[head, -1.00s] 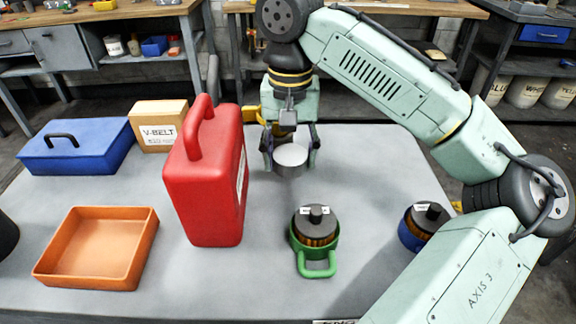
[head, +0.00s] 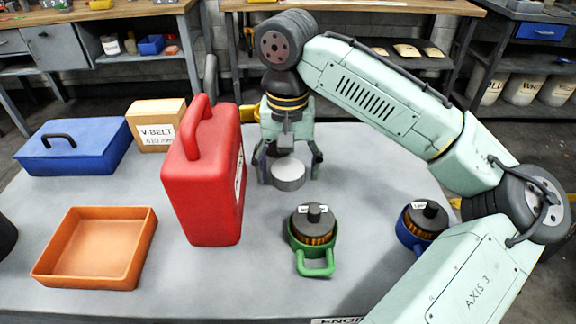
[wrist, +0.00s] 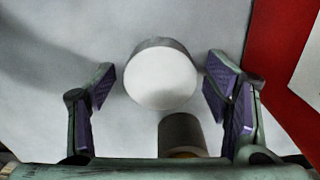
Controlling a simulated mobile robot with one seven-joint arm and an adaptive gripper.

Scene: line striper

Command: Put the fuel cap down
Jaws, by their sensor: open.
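The fuel cap (head: 288,176) is a short grey cylinder with a white top. It appears to rest upright on the grey table, to the right of the red can. My gripper (head: 289,166) is open, with one finger on each side of the cap. In the wrist view the cap (wrist: 160,78) lies between the purple-padded fingers of my gripper (wrist: 160,88), with a gap on both sides. The cap's underside is hidden.
The red can (head: 205,180) stands close to the left of my gripper. A V-belt box (head: 157,125), blue toolbox (head: 75,147) and orange tray (head: 97,248) are farther left. A green holder (head: 315,262) and blue holder (head: 405,235) carry filters. The table's back right is clear.

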